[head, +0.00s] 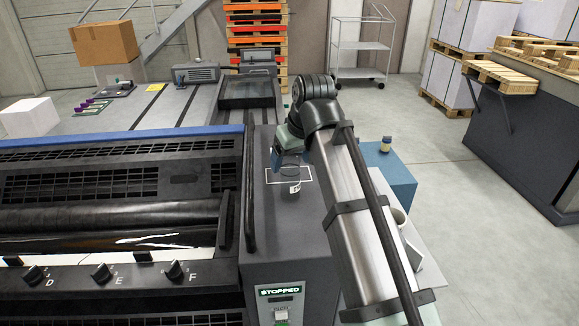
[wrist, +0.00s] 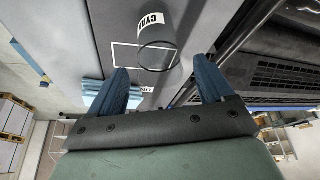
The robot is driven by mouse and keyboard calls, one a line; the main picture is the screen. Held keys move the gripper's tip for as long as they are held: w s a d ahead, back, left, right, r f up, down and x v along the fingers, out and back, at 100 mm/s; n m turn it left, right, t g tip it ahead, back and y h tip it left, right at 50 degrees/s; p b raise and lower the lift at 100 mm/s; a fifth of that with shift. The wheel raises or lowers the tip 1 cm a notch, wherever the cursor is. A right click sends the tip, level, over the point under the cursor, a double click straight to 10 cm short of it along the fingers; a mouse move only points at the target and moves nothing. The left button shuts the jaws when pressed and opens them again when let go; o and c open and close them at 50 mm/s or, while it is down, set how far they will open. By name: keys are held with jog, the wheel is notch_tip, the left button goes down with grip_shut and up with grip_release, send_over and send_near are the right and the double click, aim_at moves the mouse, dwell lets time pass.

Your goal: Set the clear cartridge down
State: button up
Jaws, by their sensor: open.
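The clear cartridge (head: 290,190) is a see-through cylinder with a white label. It stands upright on the grey machine top (head: 268,222), overlapping the front line of a white outline (head: 305,169); its base appears to lie in front of that line. In the wrist view the cartridge (wrist: 157,40) shows its round rim toward me and part of a dark-lettered label. My gripper (wrist: 163,80) is open, its two blue fingers spread apart and clear of the cartridge. In the head view my gripper (head: 279,160) is just behind and above the cartridge, partly hidden by my arm.
The press rollers and knobs (head: 102,272) lie to the left. A lit "STOPPED" panel (head: 279,292) is on the front. A blue box (head: 394,178) with a small jar (head: 386,145) stands to the right, beyond my arm. The machine top in front of the cartridge is bare.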

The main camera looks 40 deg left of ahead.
jog(key=v, duration=0.7)
jog(key=shift+r, duration=0.25)
jog(key=shift+d, duration=0.15)
